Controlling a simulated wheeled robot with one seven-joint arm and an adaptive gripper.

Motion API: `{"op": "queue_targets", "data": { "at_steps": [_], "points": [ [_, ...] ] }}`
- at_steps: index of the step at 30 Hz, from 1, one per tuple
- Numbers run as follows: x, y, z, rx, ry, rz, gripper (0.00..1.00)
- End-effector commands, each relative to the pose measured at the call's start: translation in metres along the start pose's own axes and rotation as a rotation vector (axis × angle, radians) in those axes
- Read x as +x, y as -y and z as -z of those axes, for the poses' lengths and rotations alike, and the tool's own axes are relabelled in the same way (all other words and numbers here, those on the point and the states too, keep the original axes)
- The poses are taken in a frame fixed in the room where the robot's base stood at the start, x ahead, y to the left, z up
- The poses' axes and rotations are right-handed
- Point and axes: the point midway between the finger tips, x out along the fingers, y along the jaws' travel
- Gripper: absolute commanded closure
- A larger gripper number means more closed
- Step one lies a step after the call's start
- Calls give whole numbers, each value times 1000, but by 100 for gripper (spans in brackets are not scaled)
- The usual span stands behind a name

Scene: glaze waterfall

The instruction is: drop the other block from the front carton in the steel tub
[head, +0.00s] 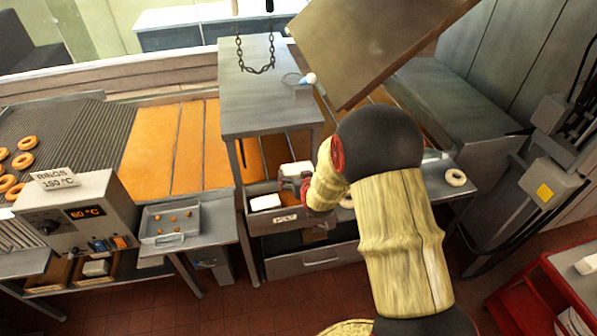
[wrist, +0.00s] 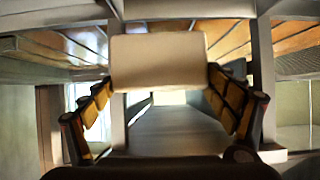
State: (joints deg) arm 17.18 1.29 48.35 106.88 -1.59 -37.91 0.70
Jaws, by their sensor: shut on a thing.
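My gripper (head: 300,183) is shut on a white block (head: 296,168), which also shows between the two fingers in the wrist view (wrist: 158,62). The held block is above the back right part of a grey steel tub (head: 254,225) with a label on its front. A second white block (head: 264,202) lies in the left part of this tub. At the lower left, under the counter, are open brown cartons; one carton (head: 117,270) has a pale block (head: 96,268) in it. Which is the front carton I cannot tell. My arm hides the tub's right side.
A steel table (head: 270,95) with a chain on it stands behind the tub. A tilted brown panel (head: 365,45) hangs above. A control box (head: 75,215) and a shallow tray (head: 172,225) with small bits are left. A red cart (head: 545,300) stands right.

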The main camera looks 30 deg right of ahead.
Motion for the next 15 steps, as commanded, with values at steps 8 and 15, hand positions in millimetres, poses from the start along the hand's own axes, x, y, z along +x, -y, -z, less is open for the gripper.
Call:
{"op": "queue_targets", "data": {
  "at_steps": [8, 15],
  "points": [
    [11, 0, -19, 0, -2, 0, 55],
    [21, 0, -38, 0, -1, 0, 55]
  ]
}}
